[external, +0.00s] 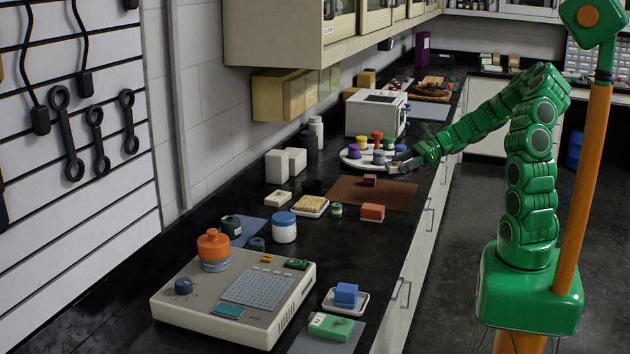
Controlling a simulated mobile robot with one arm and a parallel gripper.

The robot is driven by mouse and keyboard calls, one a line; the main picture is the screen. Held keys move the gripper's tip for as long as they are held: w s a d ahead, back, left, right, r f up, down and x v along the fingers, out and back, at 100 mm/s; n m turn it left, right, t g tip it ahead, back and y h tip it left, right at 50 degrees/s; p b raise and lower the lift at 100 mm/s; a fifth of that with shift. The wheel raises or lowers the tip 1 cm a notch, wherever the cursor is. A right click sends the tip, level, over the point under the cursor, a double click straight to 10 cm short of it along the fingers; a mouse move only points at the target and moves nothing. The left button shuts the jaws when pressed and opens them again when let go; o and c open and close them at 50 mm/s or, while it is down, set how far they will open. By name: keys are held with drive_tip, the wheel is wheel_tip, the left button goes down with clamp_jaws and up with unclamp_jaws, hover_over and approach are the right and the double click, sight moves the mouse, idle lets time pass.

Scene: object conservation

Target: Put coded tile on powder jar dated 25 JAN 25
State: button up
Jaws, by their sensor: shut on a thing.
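My gripper (394,166) is at the right front edge of a round white tray (352,163), low and close to the jars. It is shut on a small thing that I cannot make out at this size. The tray holds several small jars with coloured lids: a purple one (354,153), a yellow one (363,143), an orange one (377,138), a blue one (389,143) and a lavender one (379,157) nearest my gripper. Date labels are too small to read, so I cannot tell which jar is dated 25 JAN 25. I cannot identify the coded tile.
A brown mat (350,197) with a small dark red block (369,180) lies in front of the tray. A white box-shaped appliance (376,114) stands behind.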

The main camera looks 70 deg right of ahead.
sight(284, 228)
drive_tip(key=shift+w+a, duration=0.1)
drive_tip(key=w+a+r+n+g+y, duration=0.2)
drive_tip(key=w+a+r+n, duration=0.15)
drive_tip(key=a, duration=0.85)
drive_tip(key=w+a+r+n+g+y, duration=0.25)
drive_tip(key=w+a, duration=0.25)
drive_tip(key=a, duration=0.6)
drive_tip(key=w+a+r+n+g+y, duration=0.1)
drive_tip(key=w+a+r+n+g, duration=0.2)
drive_tip(key=a, duration=0.9)
drive_tip(key=shift+m, duration=0.4)
drive_tip(key=shift+w+a+f, duration=0.35)
drive_tip(key=shift+w+f, duration=1.2)
drive_tip(key=shift+w, duration=0.9)
drive_tip(key=shift+w+a+f, duration=0.4)
drive_tip(key=shift+w+f, duration=1.1)
drive_tip(key=shift+w, duration=0.95)
drive_tip(key=shift+w+a+f, duration=0.35)
drive_tip(key=shift+w+f, duration=1.2)
drive_tip(key=shift+w, duration=0.9)
drive_tip(key=shift+f, duration=1.4)
drive_tip(key=shift+f, duration=0.15)
